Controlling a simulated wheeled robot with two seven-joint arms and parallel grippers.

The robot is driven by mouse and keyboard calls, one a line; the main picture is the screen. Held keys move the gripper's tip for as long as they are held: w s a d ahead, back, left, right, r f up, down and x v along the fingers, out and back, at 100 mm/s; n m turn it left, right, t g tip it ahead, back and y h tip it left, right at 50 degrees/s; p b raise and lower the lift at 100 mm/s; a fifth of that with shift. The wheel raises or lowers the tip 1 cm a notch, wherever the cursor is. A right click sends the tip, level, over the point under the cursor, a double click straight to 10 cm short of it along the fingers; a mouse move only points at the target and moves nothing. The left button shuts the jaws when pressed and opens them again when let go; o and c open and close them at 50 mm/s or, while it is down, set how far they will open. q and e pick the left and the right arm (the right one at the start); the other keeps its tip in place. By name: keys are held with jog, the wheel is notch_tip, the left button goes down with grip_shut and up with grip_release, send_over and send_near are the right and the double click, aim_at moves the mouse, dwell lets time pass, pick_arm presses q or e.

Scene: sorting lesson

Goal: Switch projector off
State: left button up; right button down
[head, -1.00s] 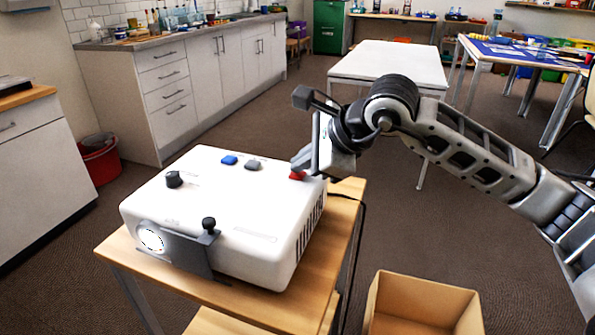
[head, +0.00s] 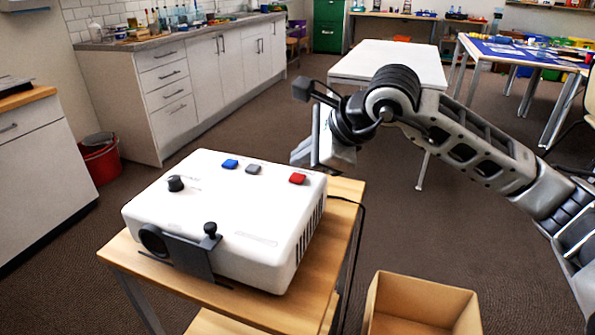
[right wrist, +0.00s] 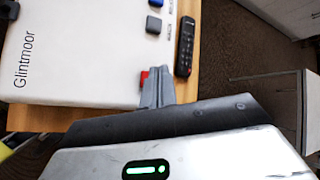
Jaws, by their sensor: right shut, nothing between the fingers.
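The white projector (head: 225,205) stands on a wooden-topped cart, and its front lens (head: 153,240) is dark. On its top are a blue button (head: 230,164), a grey button (head: 253,169), a red button (head: 297,178) and a black knob (head: 175,184). My right gripper (head: 299,156) is shut and empty, its tips a little above the red button and apart from it in the head view. In the right wrist view the shut fingers (right wrist: 157,84) partly hide the red button (right wrist: 144,77). My left gripper is out of view.
A black remote (right wrist: 185,46) lies on the cart top (head: 345,190) beside the projector. A dark bracket with a small knob (head: 210,229) is at the projector's front. An open cardboard box (head: 425,293) sits right of the cart. A white table (head: 390,62) stands behind.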

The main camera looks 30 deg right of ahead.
aim_at(303, 178)
notch_tip(303, 178, up, 5)
jog(key=p, duration=0.3)
jog(key=shift+r, duration=0.1)
dwell(0.3)
